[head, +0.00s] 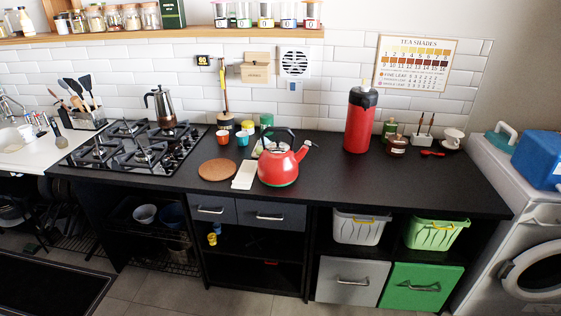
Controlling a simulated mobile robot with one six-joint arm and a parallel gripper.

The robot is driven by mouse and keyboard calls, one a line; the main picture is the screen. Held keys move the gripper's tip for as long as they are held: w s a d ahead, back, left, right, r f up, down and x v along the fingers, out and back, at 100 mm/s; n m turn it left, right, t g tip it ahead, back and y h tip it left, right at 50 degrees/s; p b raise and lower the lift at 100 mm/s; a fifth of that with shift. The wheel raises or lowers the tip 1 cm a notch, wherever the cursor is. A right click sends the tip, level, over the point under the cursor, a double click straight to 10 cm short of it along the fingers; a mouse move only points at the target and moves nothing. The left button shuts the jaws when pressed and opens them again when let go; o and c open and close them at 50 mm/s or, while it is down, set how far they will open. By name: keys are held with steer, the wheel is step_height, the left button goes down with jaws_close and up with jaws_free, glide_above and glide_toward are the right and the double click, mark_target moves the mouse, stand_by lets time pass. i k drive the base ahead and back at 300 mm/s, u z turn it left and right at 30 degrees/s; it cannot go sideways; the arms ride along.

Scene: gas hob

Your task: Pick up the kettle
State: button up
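The red kettle (279,168) stands upright on the black countertop (345,183), near its front edge and right of the gas hob. Its dark handle arches over the top and its spout points up to the right. A green band shows around its base. My gripper is not in view.
A round brown board (217,170) and a white cloth or card (244,175) lie left of the kettle. Small cups (222,137) and jars stand behind it. A tall red flask (360,120) stands at the back right. A moka pot (163,105) sits on the hob (130,166). Counter right of the kettle is clear.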

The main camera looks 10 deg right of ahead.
mark_target(282, 168)
steer(key=u, duration=0.45)
steer(key=k, duration=1.35)
steer(key=u, duration=1.2)
steer(key=i, duration=2.05)
steer(key=z, duration=0.75)
steer(key=i, duration=0.5)
steer(key=z, duration=0.25)
